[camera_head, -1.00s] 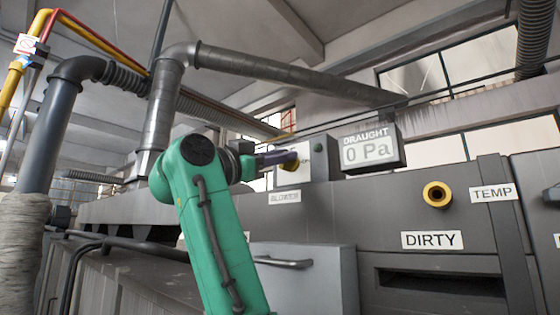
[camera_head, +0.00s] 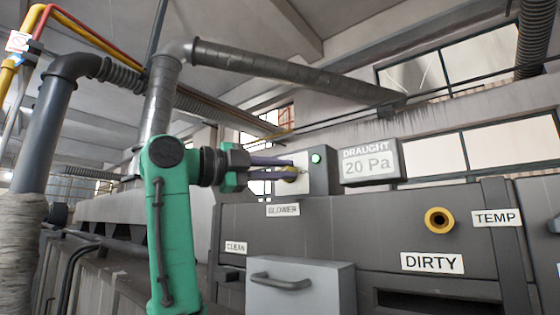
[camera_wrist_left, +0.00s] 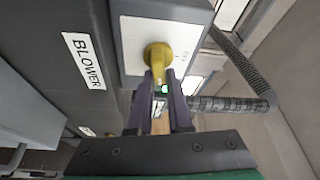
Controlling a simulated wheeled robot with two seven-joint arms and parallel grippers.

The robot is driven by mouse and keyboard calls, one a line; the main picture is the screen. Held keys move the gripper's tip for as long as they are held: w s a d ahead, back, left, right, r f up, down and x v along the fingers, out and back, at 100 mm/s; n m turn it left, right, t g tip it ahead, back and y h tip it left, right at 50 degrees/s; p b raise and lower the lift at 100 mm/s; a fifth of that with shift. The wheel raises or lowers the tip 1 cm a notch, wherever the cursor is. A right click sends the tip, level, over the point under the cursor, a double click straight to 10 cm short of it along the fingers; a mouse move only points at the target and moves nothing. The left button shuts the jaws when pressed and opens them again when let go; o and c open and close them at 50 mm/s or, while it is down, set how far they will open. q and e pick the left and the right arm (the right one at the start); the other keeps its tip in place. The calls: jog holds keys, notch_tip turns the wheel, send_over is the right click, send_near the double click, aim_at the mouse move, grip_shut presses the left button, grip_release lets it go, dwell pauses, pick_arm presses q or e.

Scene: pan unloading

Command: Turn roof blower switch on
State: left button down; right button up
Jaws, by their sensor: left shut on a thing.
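The blower switch is a yellow rotary knob (camera_wrist_left: 158,56) on the light face of a grey box (camera_head: 317,173), above the BLOWER label (camera_head: 283,210). The label also shows in the left wrist view (camera_wrist_left: 84,61). My left gripper (camera_head: 288,168) reaches the knob from the left, its purple fingers shut on the knob's handle. In the left wrist view the fingers (camera_wrist_left: 160,85) lie on both sides of the handle and partly hide it. A green lamp (camera_head: 316,158) glows on the box. The draught display (camera_head: 368,164) reads 20 Pa. My right gripper is not in view.
The grey machine carries a DIRTY label (camera_head: 432,262), a TEMP label (camera_head: 496,218) and a yellow-ringed knob (camera_head: 438,220). A grey drawer-like box with a handle (camera_head: 281,283) juts out below. Large ducts (camera_head: 290,70) run overhead.

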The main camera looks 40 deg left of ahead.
pick_arm(q)
jog(key=shift+m+g, duration=0.4)
jog(key=shift+m, duration=0.7)
jog(key=c, duration=0.8)
grip_release()
jog(key=shift+c, duration=0.2)
jog(key=shift+w+f, duration=0.1)
jog(key=shift+w, duration=0.1)
jog(key=b+v, duration=0.2)
jog(key=v, duration=1.2)
jog(key=shift+s, duration=0.3)
jog(key=shift+w, duration=0.1)
